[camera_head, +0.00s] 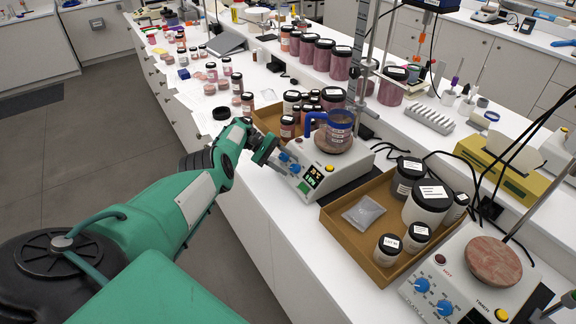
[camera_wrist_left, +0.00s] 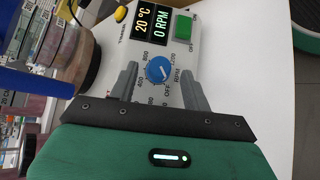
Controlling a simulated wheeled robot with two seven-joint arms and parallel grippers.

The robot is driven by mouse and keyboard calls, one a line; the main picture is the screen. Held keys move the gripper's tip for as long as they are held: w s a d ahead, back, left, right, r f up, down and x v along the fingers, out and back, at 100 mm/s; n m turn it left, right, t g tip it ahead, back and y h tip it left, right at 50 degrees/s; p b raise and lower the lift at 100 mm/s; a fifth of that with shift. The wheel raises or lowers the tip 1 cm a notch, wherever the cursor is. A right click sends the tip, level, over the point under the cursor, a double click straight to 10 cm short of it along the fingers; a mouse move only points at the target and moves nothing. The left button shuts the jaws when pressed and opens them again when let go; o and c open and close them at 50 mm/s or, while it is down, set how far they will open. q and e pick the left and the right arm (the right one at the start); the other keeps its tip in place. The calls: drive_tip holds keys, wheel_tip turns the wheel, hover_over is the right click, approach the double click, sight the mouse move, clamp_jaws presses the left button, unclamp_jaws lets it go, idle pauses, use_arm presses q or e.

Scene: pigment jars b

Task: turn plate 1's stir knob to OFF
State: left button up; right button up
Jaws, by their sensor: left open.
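A white hot plate stirrer (camera_head: 327,168) stands on the bench with a beaker (camera_head: 340,128) on its round top. My left gripper (camera_head: 272,153) is at its front panel, and the jaws are open. In the left wrist view, the blue stir knob (camera_wrist_left: 159,70) lies between the two grey fingers (camera_wrist_left: 159,82), with gaps visible beside it. RPM, 400, 800, 1200 and OFF marks ring the knob. The exact pointer direction is hard to read. The display (camera_wrist_left: 152,24) reads 20 °C and 0 RPM, beside a green switch (camera_wrist_left: 184,27). My right gripper is out of view.
A second hot plate (camera_head: 450,275) stands at the lower right. Another tray (camera_head: 268,118) with jars is behind the gripper. A blue beaker handle (camera_wrist_left: 30,85) is close to the left finger side.

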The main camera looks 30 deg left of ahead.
use_arm(q)
drive_tip(key=b+v, duration=0.5)
drive_tip(key=v, duration=0.7)
drive_tip(key=shift+a+b, duration=0.25)
drive_tip(key=shift+b, duration=0.1)
drive_tip(key=shift+s, duration=0.1)
